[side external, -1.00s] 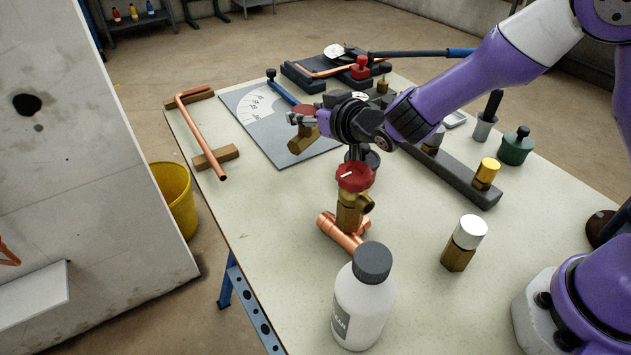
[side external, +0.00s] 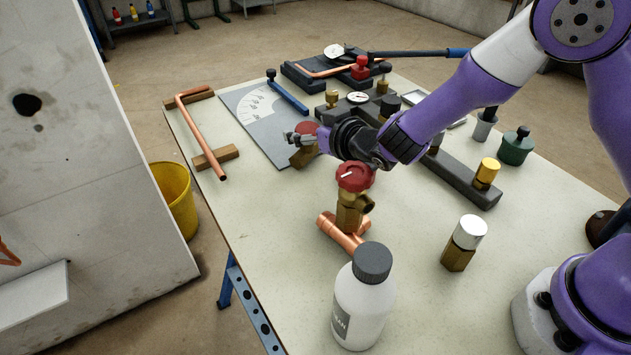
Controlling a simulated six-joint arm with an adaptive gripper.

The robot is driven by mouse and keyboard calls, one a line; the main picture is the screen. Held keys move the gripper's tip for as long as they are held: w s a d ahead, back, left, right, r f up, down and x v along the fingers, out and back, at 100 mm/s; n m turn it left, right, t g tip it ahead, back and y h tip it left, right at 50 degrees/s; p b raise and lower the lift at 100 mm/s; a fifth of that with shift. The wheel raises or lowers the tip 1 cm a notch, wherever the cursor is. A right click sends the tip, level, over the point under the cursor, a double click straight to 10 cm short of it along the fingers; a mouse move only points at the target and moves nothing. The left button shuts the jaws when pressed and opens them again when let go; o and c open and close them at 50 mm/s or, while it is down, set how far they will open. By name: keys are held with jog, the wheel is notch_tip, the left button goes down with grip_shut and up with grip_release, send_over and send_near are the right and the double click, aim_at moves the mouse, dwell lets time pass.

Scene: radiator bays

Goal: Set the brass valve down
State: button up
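My gripper (side external: 297,138) is at the middle of the bench, at the near right edge of the grey plate. It appears shut on a brass valve (side external: 304,158) with a red knob, whose brass body shows below the fingers. The fingers and wrist hide part of this valve. I cannot tell whether its underside touches the surface. A second brass valve (side external: 350,216) with a red handwheel stands upright on a copper pipe tee (side external: 345,238), nearer the camera and apart from my gripper.
The grey plate (side external: 258,128) has a printed dial and a blue bar. A bent copper pipe (side external: 197,133) rests on wooden blocks at left. A dark rail (side external: 455,178) with fittings lies right.

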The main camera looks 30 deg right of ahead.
jog(key=shift+r, duration=0.35)
jog(key=s+d+r+m+g+h, duration=0.1)
jog(key=s+d+r, duration=0.3)
jog(key=s+r, duration=0.45)
jog(key=s+d+r+g, duration=0.1)
jog(key=s+d+g, duration=0.2)
jog(key=s, duration=0.6)
jog(key=s+d+r+g, duration=0.1)
jog(key=s+d+g, duration=0.3)
jog(key=s, duration=0.5)
jog(key=shift+s, duration=0.3)
